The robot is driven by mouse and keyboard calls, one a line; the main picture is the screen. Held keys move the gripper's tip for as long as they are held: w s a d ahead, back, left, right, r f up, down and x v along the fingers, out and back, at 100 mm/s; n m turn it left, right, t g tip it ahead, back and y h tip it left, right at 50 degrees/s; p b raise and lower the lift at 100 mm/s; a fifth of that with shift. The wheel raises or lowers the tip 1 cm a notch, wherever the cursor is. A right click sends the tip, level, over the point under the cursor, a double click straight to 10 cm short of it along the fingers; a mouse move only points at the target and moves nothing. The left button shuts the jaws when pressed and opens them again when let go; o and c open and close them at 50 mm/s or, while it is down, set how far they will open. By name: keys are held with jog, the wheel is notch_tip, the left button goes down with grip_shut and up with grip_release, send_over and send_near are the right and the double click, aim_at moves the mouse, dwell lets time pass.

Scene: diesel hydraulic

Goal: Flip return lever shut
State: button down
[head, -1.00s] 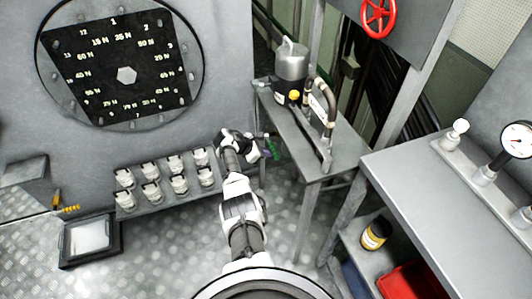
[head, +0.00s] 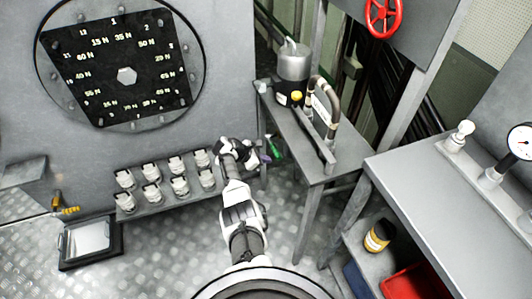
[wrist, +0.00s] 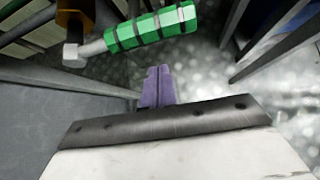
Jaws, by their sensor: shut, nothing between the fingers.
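The lever has a green ribbed grip (wrist: 150,30) on a metal rod, which runs left to a hex end beside a brass-coloured fitting (wrist: 75,18) in the wrist view. In the head view the green grip (head: 276,150) shows small beside the bench's left end. My gripper's purple fingers (wrist: 157,86) are together and empty, just below the grip in the wrist picture. I cannot tell whether they touch it. In the head view the fingertips (head: 265,158) are close to the grip, and my wrist hides part of the area around it.
A narrow metal bench (head: 340,160) with a grey canister (head: 292,66) and a hose stands to the right of my gripper. A rack with several white-grey pieces (head: 180,186) is at left. A grey table (head: 440,205) is at right. Textured floor lies between.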

jog(key=p+v, duration=0.1)
jog(key=v, duration=0.8)
jog(key=shift+a, duration=0.55)
jog(key=shift+w, duration=0.1)
